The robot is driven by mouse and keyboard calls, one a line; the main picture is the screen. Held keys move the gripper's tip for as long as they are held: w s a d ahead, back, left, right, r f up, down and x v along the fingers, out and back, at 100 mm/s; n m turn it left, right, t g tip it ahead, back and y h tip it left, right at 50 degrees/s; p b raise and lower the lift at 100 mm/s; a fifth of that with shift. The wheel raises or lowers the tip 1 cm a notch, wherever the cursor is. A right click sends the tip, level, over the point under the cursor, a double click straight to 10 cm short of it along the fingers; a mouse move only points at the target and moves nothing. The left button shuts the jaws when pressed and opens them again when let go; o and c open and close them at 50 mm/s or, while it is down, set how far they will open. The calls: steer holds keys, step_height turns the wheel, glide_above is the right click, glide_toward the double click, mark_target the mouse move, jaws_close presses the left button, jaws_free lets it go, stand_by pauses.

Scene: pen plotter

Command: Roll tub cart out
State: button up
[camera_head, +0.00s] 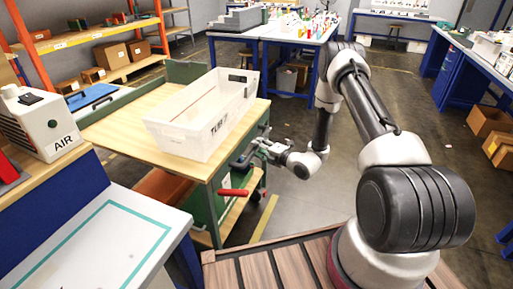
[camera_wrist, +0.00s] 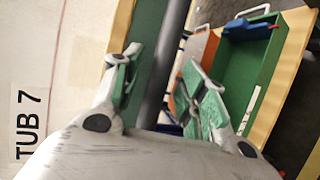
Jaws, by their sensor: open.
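The tub cart (camera_head: 112,134) has a wooden top and a green frame. A white tub (camera_head: 196,143) labelled TUB 7 stands on it; its wall also fills the left of the wrist view (camera_wrist: 60,60). A dark handle bar (camera_head: 243,160) runs along the cart's near right end. My gripper (camera_head: 254,150) is at this bar. In the wrist view my gripper (camera_wrist: 163,82) is open, with green-padded fingers on either side of the dark bar (camera_wrist: 165,60). I cannot tell whether a finger touches it. A red lever (camera_head: 233,193) sticks out below the bar.
A white machine marked AIR (camera_head: 40,123) stands on a bench at left. A white table (camera_head: 90,243) with a teal outline is close in front of the cart. A blue-legged workbench (camera_head: 290,32) stands behind the cart. Grey floor (camera_head: 300,205) is open to the cart's right.

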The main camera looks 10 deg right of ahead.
steer(key=shift+x, duration=1.05)
jaws_close()
steer(key=shift+s+d, duration=0.1)
steer(key=s+d, duration=0.9)
steer(key=d, duration=0.3)
steer(key=s+d, duration=0.9)
steer(key=d, duration=0.3)
steer(key=shift+d, duration=0.4)
jaws_free()
steer(key=v, duration=1.2)
